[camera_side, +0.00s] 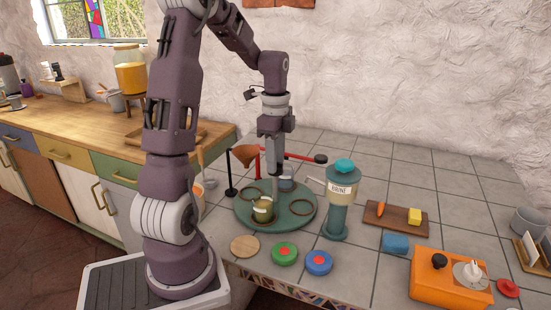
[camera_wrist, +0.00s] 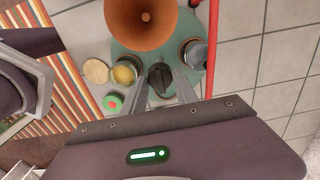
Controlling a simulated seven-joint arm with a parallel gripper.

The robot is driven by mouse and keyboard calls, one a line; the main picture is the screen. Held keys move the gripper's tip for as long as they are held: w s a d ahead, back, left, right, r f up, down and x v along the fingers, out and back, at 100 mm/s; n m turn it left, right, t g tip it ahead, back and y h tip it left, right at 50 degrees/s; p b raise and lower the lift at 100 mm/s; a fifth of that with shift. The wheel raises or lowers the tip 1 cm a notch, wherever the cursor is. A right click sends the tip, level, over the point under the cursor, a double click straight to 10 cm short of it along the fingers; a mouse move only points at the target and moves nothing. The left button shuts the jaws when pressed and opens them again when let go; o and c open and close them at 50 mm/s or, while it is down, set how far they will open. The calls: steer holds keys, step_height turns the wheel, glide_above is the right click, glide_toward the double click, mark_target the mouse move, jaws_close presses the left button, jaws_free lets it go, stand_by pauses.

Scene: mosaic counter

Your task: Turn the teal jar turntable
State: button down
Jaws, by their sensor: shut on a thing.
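The teal jar turntable (camera_side: 291,222) lies flat on the tiled counter and also shows in the wrist view (camera_wrist: 121,52). It has brown rings on top. A glass jar with yellowish contents (camera_side: 263,210) stands at its front; it also shows in the wrist view (camera_wrist: 124,74). A grey jar (camera_side: 287,181) stands at the back, seen also in the wrist view (camera_wrist: 195,53). My gripper (camera_side: 275,196) reaches down over the turntable's middle. In the wrist view its fingers (camera_wrist: 161,88) are shut on the dark central knob (camera_wrist: 160,76). The knob is hidden in the side view.
A wooden disc (camera_side: 245,247), green lid (camera_side: 284,254) and blue lid (camera_side: 319,263) lie in front. Bare tiles lie behind.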

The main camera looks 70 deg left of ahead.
steer(key=c, duration=0.9)
jaws_free()
steer(key=shift+c, duration=0.2)
step_height(320, 180, up, 7)
steer(key=shift+r, duration=0.1)
steer(key=s+d+r+n+t+y, duration=0.1)
steer(key=s+d+r+n+t, duration=0.15)
steer(key=d, duration=0.75)
steer(key=s+d+r+n+t, duration=0.1)
steer(key=s+d+r+n, duration=0.15)
steer(key=d, duration=0.65)
steer(key=s+d+f+n+t+h, duration=0.1)
steer(key=s+d+f+n+t, duration=0.1)
steer(key=s+d+n, duration=0.2)
steer(key=s+d, duration=0.2)
steer(key=s, duration=0.1)
steer(key=shift+d, duration=0.3)
